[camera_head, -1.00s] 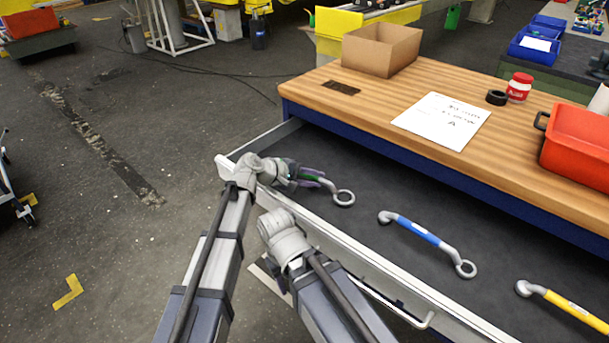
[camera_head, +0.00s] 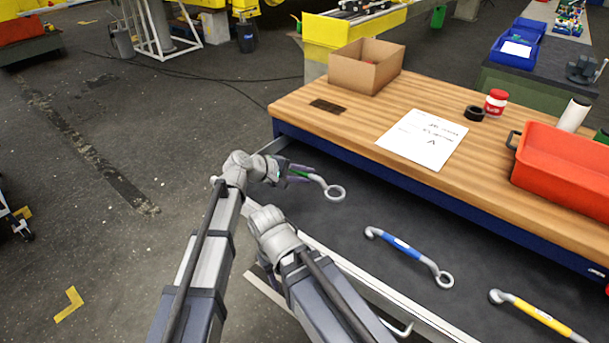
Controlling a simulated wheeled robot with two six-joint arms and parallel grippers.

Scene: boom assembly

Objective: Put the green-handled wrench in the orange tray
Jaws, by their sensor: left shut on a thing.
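The green-handled wrench (camera_head: 334,192) is at the left end of the open drawer, its ring end pointing right. My left gripper (camera_head: 296,174) is shut on its green handle, and the fingers hide most of that handle. I cannot tell whether the wrench is clear of the drawer floor. My right gripper is hidden behind its own wrist, near the drawer's front edge. The orange tray (camera_head: 526,174) stands on the wooden bench top at the right.
A blue-handled wrench (camera_head: 408,250) and a yellow-handled wrench (camera_head: 538,315) lie in the drawer (camera_head: 330,225). On the bench (camera_head: 370,118) are a cardboard box (camera_head: 356,76), a paper sheet (camera_head: 422,138), black tape (camera_head: 474,113) and a red-lidded jar (camera_head: 495,103).

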